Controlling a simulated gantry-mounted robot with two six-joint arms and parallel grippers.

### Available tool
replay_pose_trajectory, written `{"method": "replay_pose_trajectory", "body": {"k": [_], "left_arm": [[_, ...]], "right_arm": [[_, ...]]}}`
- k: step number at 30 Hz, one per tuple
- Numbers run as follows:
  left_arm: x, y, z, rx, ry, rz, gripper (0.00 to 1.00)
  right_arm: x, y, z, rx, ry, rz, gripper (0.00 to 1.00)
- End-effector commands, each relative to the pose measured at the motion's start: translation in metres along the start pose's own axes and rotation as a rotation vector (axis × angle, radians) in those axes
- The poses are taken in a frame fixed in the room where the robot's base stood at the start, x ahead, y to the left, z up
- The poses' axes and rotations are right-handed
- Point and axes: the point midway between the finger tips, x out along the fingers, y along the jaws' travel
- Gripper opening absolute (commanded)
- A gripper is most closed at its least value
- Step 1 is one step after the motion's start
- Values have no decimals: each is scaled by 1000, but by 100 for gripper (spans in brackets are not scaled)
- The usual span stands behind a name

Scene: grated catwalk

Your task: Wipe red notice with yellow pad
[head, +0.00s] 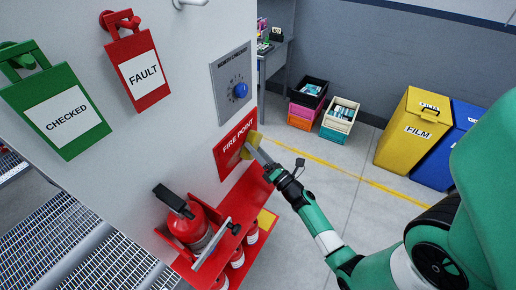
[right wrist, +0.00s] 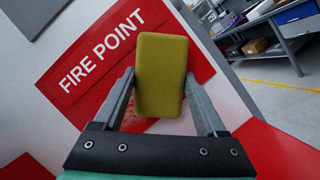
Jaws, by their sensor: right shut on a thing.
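The red notice reading "FIRE POINT" (head: 229,153) is fixed to the pale wall panel, and it also shows in the right wrist view (right wrist: 75,80). The yellow pad (right wrist: 160,75) is held between the two fingers of my right gripper (right wrist: 160,105). In the head view the yellow pad (head: 253,139) is at the right part of the notice, in front of it. Whether the pad touches the notice, I cannot tell. My right gripper (head: 262,155) reaches it from the lower right. The pad hides part of the notice. My left gripper is not in view.
A red shelf with a fire extinguisher (head: 196,226) stands below the notice. A grey panel with a blue knob (head: 232,85) is above it. Green "CHECKED" (head: 62,112) and red "FAULT" (head: 138,72) tags hang left.

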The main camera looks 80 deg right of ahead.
Motion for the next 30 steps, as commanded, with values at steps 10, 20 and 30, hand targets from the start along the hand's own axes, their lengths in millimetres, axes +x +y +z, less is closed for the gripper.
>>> {"method": "replay_pose_trajectory", "body": {"k": [10,20,30], "left_arm": [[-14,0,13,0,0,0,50],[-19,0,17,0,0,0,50],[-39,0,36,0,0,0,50]], "right_arm": [[-10,23,-24,1,4,11,29],[-13,31,-29,0,3,10,29],[-24,52,-50,0,3,8,29]]}}
